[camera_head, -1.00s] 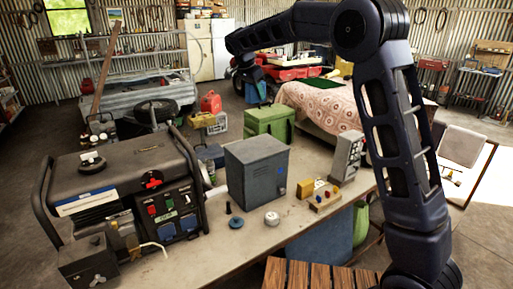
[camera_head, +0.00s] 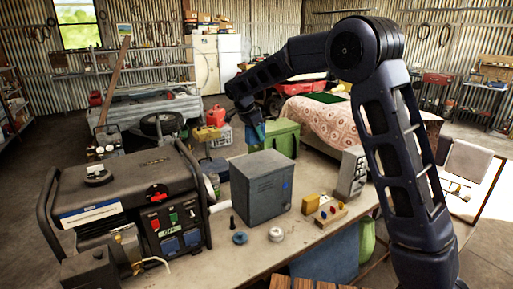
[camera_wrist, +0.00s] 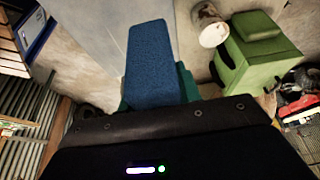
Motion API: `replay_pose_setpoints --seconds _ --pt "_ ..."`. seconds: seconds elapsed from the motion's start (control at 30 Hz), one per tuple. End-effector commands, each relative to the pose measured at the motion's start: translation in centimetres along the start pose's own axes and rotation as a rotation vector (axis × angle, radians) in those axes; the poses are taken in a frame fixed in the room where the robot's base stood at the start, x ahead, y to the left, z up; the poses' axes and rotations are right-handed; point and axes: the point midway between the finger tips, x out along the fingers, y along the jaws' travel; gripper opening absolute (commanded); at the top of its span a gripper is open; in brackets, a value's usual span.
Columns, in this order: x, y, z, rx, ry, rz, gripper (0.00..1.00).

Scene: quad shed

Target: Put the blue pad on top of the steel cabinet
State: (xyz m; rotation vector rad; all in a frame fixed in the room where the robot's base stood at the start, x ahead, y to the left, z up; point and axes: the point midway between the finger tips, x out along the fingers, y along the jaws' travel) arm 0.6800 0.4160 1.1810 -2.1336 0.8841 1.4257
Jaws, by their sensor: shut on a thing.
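The blue pad (camera_wrist: 152,65) is a dark blue block in the wrist view, pointing away from my gripper (camera_wrist: 155,97). My gripper is shut on it, with teal parts showing beside the pad. In the head view my gripper (camera_head: 250,121) and the small blue pad (camera_head: 259,131) are in the air, above and behind the steel cabinet (camera_head: 262,190) in the picture. The cabinet is a grey box with a door, upright on the bench. Its top looks bare. The pad appears apart from it.
A black generator (camera_head: 130,205) stands left of the cabinet on the bench (camera_head: 222,262). A grey switch box (camera_head: 352,172), a yellow block (camera_head: 311,203), a blue disc (camera_head: 240,238) and a pale round knob (camera_head: 276,234) are nearby. A green box (camera_head: 282,138) is behind the cabinet.

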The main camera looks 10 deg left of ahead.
Motion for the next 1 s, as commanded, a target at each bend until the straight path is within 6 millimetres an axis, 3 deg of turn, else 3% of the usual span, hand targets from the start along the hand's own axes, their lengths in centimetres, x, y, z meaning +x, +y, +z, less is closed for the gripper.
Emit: replay_pose_setpoints --seconds 0.37,0.6,1.0 --pt "2.8 0.0 1.1 -0.001 0.000 0.001 0.13" --pt "5.5 0.0 2.3 0.000 -0.001 0.001 0.13" --pt "6.0 0.0 2.5 0.000 -0.001 -0.001 0.13"
